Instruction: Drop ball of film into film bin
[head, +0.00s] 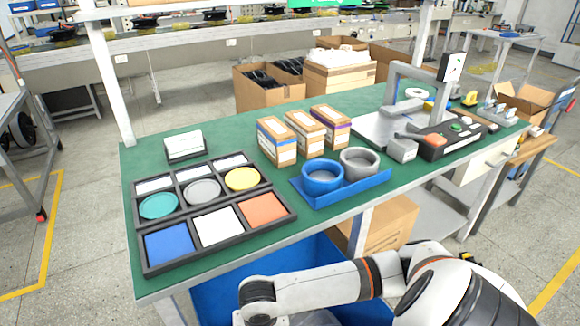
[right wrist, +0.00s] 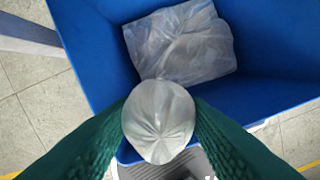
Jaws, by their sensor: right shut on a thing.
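A crumpled ball of clear film (right wrist: 158,122) is held between the green finger pads of my right gripper (right wrist: 160,112) in the right wrist view. The ball is over the near side of the blue film bin (right wrist: 105,60). A flat, crumpled clear sheet or bag (right wrist: 180,42) lies inside the bin. In the head view the bin (head: 222,290) shows partly below the table's front edge, behind my right arm. My right gripper and the ball are out of sight there. My left gripper is in neither view.
The green table (head: 225,130) stands above and behind the bin. It carries a black sorting tray (head: 290,214), a blue tray with two rings (head: 345,195), small boxes (head: 304,133) and a press fixture (head: 400,105). A cardboard box (head: 390,220) sits under the table.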

